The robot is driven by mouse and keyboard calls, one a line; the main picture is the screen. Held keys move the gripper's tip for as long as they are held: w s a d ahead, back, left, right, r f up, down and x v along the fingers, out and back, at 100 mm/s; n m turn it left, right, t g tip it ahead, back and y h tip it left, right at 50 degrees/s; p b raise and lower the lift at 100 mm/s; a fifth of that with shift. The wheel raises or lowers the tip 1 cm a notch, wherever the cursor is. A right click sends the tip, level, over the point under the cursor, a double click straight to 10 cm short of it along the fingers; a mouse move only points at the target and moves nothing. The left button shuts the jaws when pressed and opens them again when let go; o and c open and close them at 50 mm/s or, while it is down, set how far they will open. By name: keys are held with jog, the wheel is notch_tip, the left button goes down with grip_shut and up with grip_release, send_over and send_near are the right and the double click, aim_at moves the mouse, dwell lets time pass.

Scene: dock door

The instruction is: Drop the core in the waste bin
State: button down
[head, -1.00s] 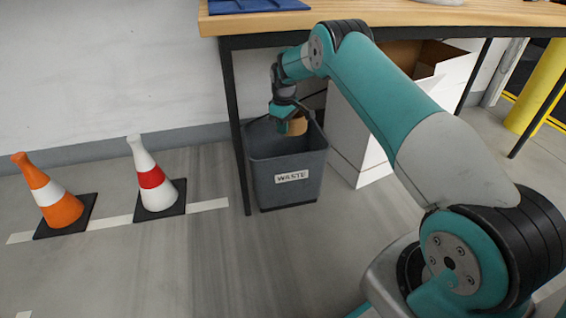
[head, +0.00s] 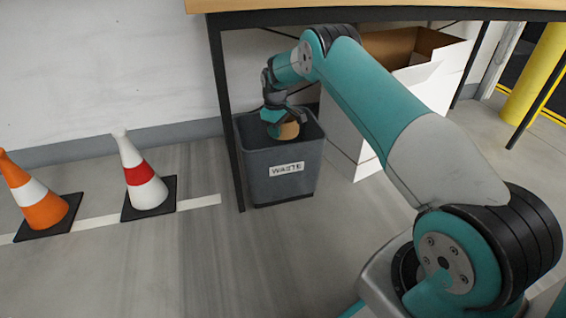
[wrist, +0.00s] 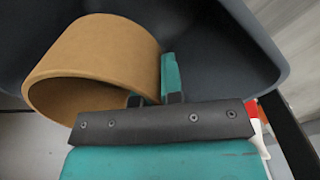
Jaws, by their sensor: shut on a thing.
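The core is a short, hollow brown cardboard tube (wrist: 105,50); it also shows in the head view (head: 289,130). My gripper (head: 274,124) is shut on the core's wall, with one teal finger showing beside the tube in the wrist view (wrist: 168,78). The other finger is hidden, apparently inside the tube. The waste bin (head: 284,185) is a dark grey open bin with a white "WASTE" label. The gripper and core are at the bin's mouth, over its opening. The bin's dark inside and rim (wrist: 270,60) surround much of the wrist view.
A wooden-topped table (head: 390,14) with dark legs (head: 228,120) stands over and beside the bin. A white open box (head: 350,130) is right of the bin. An orange cone (head: 38,205) and a white-and-red cone (head: 145,180) stand at left. Floor in front is clear.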

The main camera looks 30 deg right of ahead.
jog(key=c, duration=1.2)
grip_release()
jog(key=shift+r, duration=0.15)
